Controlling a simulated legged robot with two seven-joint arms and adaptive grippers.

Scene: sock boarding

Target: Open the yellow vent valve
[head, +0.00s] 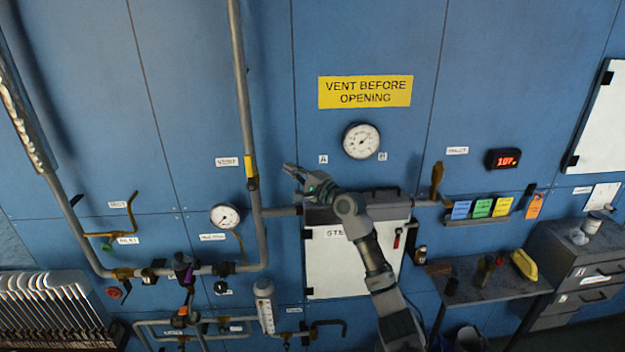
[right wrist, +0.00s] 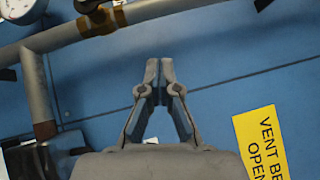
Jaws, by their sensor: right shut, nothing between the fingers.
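My left gripper is not in view.
The vertical pipe (head: 240,85) joins pipework below. A gauge (head: 361,141) and a yellow VENT BEFORE OPENING sign (head: 365,91) are above right of the gripper. A white chamber door (head: 325,270) is below, behind my arm. A shelf (head: 484,280) holds small items at right.

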